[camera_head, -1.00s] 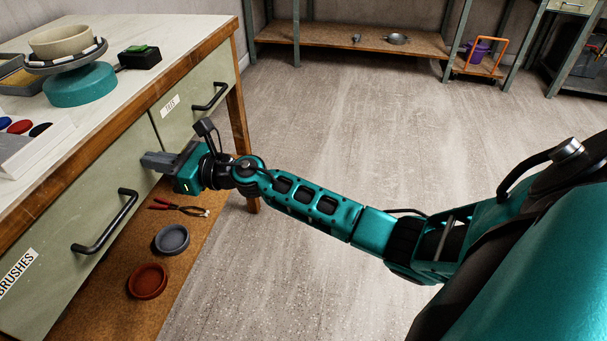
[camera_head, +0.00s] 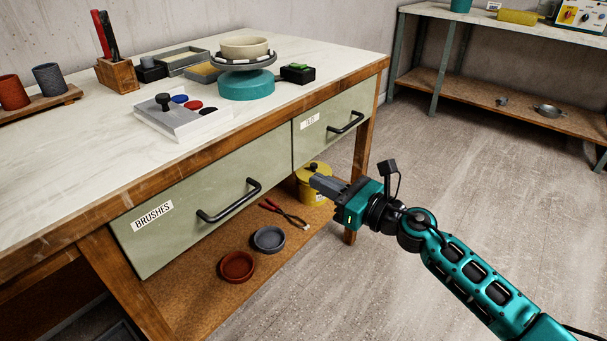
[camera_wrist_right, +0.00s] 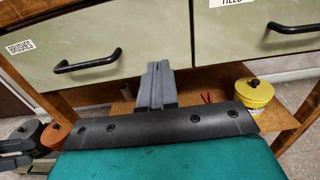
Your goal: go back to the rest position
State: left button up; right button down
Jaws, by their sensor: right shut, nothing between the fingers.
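My right gripper (camera_head: 325,187) is shut and empty. It points toward the workbench, in front of and below the right-hand drawer (camera_head: 310,143), with the open shelf behind it. Its fingers show shut together in the right wrist view (camera_wrist_right: 158,72), below and between the two drawer handles. I see no contact with the bench.
The BRUSHES drawer (camera_head: 165,235) and the right-hand drawer look closed; their black handles stick out. The lower shelf (camera_head: 205,306) bears a yellow pot (camera_head: 305,196), pliers, a grey dish (camera_head: 269,239) and a red-brown dish (camera_head: 237,266). Floor at right is clear.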

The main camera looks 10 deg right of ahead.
jog(key=s+a+f+n+g+h, duration=0.1)
jog(key=s+f+n+h, duration=0.1)
jog(key=s+f+n, duration=0.5)
jog(key=s+a+f+n+g+h, duration=0.1)
jog(key=s+f+n+g+h, duration=0.15)
jog(key=s+n, duration=0.8)
jog(key=s+f+n+h, duration=0.3)
jog(key=s+f+n, duration=0.2)
jog(key=n, duration=0.8)
pick_arm(q)
jog(key=s+a+r+y+p, duration=0.1)
jog(key=a+r+p, duration=0.3)
jog(key=r+p, duration=0.9)
jog(key=s+p, duration=0.1)
jog(key=p, duration=0.6)
jog(key=shift+r, duration=0.25)
pick_arm(e)
jog(key=s+d+r+h, duration=0.1)
jog(key=d+r, duration=0.3)
jog(key=r, duration=0.9)
jog(key=shift+s+d+r, duration=0.15)
jog(key=shift+r, duration=0.2)
pick_arm(q)
jog(key=shift+a, duration=0.1)
pick_arm(e)
jog(key=shift+n+h, duration=0.25)
